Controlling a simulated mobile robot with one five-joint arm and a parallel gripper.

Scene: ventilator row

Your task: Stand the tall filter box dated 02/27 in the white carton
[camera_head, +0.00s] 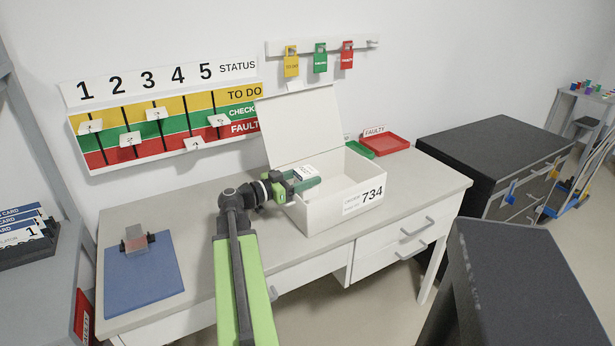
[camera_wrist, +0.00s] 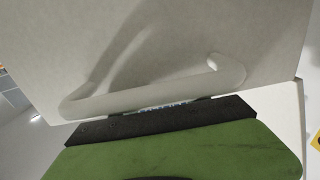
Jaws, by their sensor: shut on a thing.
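The white carton (camera_head: 322,219) stands on the desk with its lid raised at the back; its front label reads 734. My gripper (camera_head: 299,183) is at the carton's left side, over its opening. It is shut on a filter box (camera_head: 305,172), whose white face with small dark print shows; the date is too small to read. The gripper hides much of the box, and I cannot tell whether it touches the carton floor. In the wrist view, a green and black gripper part (camera_wrist: 165,140) fills the bottom, with a pale curved shape against a white surface above.
A red tray (camera_head: 385,145) and a green tray lie behind the carton. A blue clipboard (camera_head: 145,275) lies at the desk's left. A status board (camera_head: 165,125) and several hanging tags (camera_head: 320,60) are on the wall. A black-topped cabinet (camera_head: 490,150) stands at the right.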

